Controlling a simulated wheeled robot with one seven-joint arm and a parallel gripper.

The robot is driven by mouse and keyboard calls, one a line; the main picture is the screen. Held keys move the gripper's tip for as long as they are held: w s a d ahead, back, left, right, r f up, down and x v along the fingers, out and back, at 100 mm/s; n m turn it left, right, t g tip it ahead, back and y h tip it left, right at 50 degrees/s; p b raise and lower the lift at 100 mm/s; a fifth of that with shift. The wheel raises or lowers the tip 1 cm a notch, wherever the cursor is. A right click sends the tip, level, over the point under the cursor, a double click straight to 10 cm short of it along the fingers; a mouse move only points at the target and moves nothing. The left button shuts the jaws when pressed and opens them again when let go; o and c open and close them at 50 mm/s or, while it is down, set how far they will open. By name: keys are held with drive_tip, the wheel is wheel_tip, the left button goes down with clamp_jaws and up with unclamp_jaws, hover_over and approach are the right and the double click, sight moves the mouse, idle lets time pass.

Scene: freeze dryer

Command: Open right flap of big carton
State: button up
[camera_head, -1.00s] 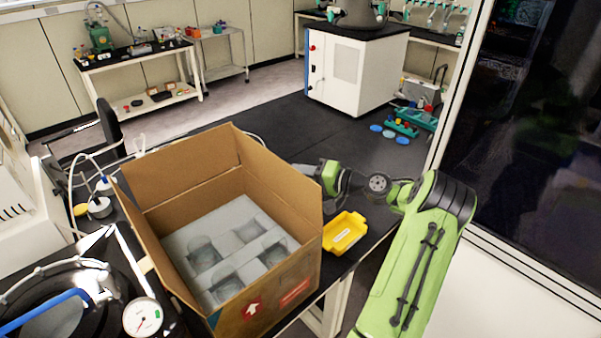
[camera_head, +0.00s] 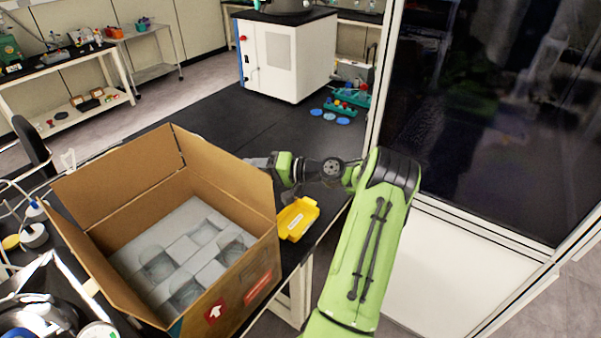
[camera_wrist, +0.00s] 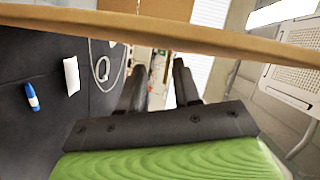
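The big brown carton (camera_head: 240,290) stands open on the black bench in the head view. A grey insert (camera_head: 175,255) with several round wells lies inside it. The right flap (camera_head: 225,172) stands up along the carton's far right side, and the far left flap (camera_head: 115,185) is up too. My gripper (camera_head: 260,162) is just behind the right flap's outer side, partly hidden by it. In the wrist view my gripper (camera_wrist: 160,72) has its two dark fingers apart with nothing held between them. A cardboard edge (camera_wrist: 190,33) crosses close in front of the fingertips; contact cannot be told.
A yellow tray (camera_head: 298,218) sits on the bench right of the carton, below my arm. Bottles (camera_head: 34,235) and a gauge (camera_head: 98,332) are left of the carton. A dark glass panel (camera_head: 480,120) stands at the right.

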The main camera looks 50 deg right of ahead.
drive_tip(key=f+p+v, duration=0.2)
drive_tip(key=p+v, duration=0.1)
drive_tip(key=v, duration=1.2)
drive_tip(key=shift+s+d+r, duration=0.3)
idle(0.6)
drive_tip(key=p+v, duration=0.1)
drive_tip(key=v, duration=1.4)
drive_tip(key=shift+s, duration=0.35)
drive_tip(key=shift+d, duration=0.15)
